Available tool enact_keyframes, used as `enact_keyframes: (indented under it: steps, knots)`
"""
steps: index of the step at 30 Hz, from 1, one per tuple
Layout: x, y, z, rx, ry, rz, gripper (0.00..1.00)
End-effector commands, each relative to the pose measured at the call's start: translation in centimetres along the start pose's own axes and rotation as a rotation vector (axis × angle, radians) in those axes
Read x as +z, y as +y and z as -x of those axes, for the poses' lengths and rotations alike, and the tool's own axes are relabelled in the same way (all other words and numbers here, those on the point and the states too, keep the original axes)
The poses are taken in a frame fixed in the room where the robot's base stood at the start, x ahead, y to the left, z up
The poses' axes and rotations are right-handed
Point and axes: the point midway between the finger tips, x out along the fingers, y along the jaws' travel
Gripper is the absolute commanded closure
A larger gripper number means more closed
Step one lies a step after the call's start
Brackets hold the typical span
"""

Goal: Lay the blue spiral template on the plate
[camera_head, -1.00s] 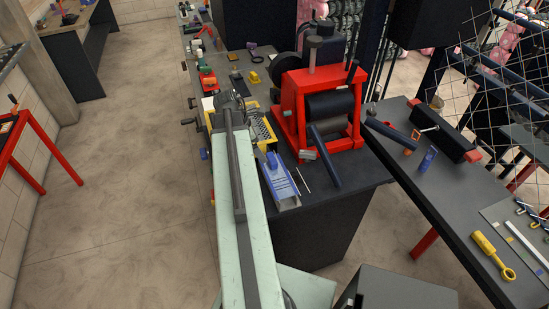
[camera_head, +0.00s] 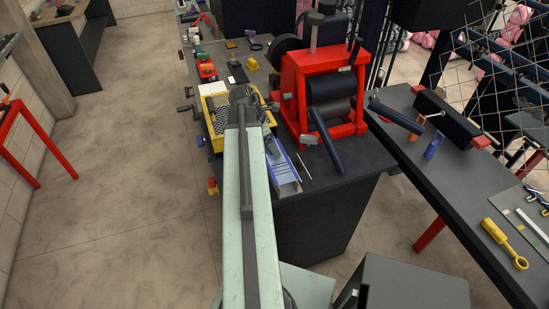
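A small blue upright piece (camera_head: 433,146) stands on the dark right-hand bench; it may be the blue spiral template, but its detail is too small to confirm. Another blue object (camera_head: 284,175) lies in a pale tray on the middle bench, just right of my arm. A flat grey plate-like sheet (camera_head: 508,208) lies at the right bench's edge; I cannot tell if it is the task's plate. My gripper (camera_head: 240,94) is at the far end of my pale green arm, over or beside the yellow-edged tray (camera_head: 209,123). Its fingers are too small and dark to read.
A red roller machine (camera_head: 325,85) with dark handles stands right of my arm. A yellow tool (camera_head: 505,245) lies on the right bench (camera_head: 480,205). A chain-link mesh (camera_head: 500,75) stands behind it. Open floor (camera_head: 120,200) lies to the left.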

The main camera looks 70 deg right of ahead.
Motion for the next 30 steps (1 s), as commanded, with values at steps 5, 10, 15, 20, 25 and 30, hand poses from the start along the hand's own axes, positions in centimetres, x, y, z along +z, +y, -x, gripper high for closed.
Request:
enact_keyframes:
  steps: [5,10,15,20,25,30]
  knots:
    - [0.0,0.0,0.1,0.001,0.000,0.001,0.11]
    - [0.0,0.0,0.1,0.001,0.000,0.001,0.55]
    - [0.0,0.0,0.1,0.001,0.000,0.001,0.86]
    - [0.1,0.0,0.3,0.001,0.000,0.001,0.86]
    - [0.7,0.0,1.8,0.001,0.000,0.001,0.86]
    - [1.9,0.0,4.9,0.001,0.000,0.002,0.86]
